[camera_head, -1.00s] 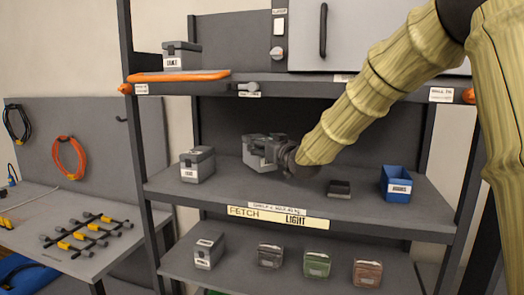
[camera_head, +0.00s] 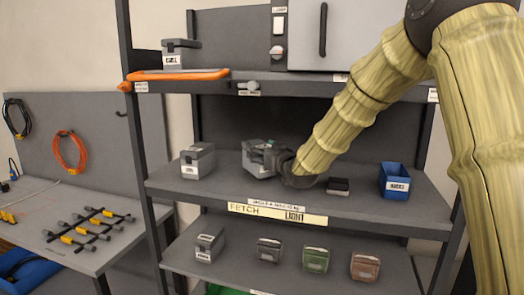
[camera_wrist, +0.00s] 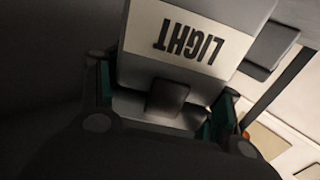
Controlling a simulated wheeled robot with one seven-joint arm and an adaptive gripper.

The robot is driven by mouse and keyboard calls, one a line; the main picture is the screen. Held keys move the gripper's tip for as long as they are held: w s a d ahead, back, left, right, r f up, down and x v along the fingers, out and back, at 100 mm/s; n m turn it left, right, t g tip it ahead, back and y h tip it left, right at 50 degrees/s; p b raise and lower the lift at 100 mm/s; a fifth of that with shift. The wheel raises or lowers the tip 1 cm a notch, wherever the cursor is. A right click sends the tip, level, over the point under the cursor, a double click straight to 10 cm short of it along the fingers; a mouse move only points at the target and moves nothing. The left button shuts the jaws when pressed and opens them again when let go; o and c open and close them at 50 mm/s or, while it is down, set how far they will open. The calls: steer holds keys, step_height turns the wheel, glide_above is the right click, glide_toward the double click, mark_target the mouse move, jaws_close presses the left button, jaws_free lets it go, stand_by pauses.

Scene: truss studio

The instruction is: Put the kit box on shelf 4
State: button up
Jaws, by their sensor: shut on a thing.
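A grey kit box (camera_head: 258,158) is at the left-centre of the middle shelf (camera_head: 330,202). My gripper (camera_head: 272,158) is shut on it from the right. In the wrist view the box (camera_wrist: 195,45) carries a white label reading LIGHT, upside down, and sits between the green-padded fingers (camera_wrist: 163,105). The box is at or just above the shelf surface; I cannot tell whether it touches. The shelf's front edge holds a yellow and white card (camera_head: 277,213) reading FETCH LIGHT and a small label (camera_head: 275,205) too blurred to read surely.
On the same shelf stand another grey box (camera_head: 198,161) to the left, a small dark block (camera_head: 338,187) and a blue bin (camera_head: 395,182) to the right. Several small boxes stand on the shelf below.

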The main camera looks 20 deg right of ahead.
steer(key=shift+f+b, duration=0.45)
steer(key=shift+f, duration=0.1)
steer(key=o, duration=1.6)
steer(key=shift+o, duration=0.2)
steer(key=shift+r, duration=0.1)
steer(key=shift+r+p, duration=0.65)
steer(key=shift+p, duration=0.05)
steer(key=s+d+b, duration=0.2)
steer(key=s+b, duration=0.2)
steer(key=s, duration=0.7)
steer(key=shift+s+d+f+b, duration=0.2)
steer(key=shift+s+b, duration=0.1)
steer(key=shift+s, duration=0.1)
